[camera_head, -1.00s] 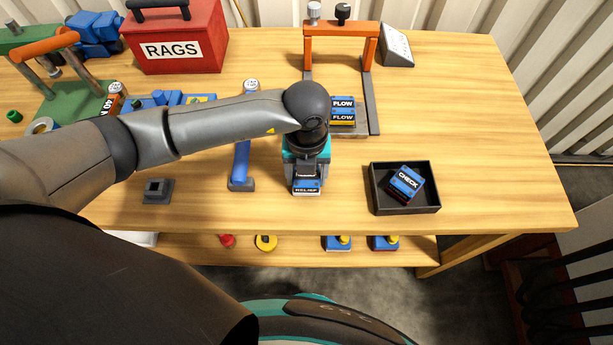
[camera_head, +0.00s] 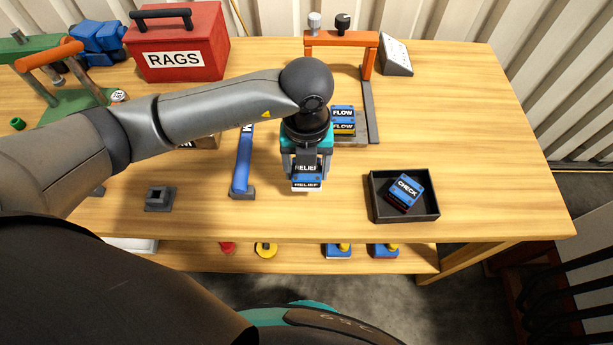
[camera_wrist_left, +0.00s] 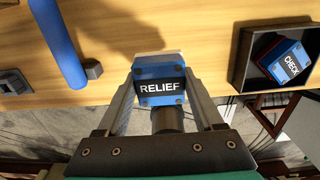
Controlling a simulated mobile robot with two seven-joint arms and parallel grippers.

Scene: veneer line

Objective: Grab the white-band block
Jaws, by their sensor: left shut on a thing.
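The white-band block (camera_head: 307,184) is blue, marked RELIEF, with a white band along its lower front. It is near the front edge of the table, between the blue-handled tool and the black tray. My left gripper (camera_head: 307,173) is shut on it from above. In the left wrist view the block (camera_wrist_left: 160,87) sits between the two fingers, its RELIEF face towards the camera. It seems to be raised off the table, with a shadow behind it. My right gripper is in none of the views.
A black tray (camera_head: 376,209) with a CHECK block (camera_head: 404,190) lies to the right. A red RAGS box (camera_head: 178,45) is at back left. The table's right side is clear.

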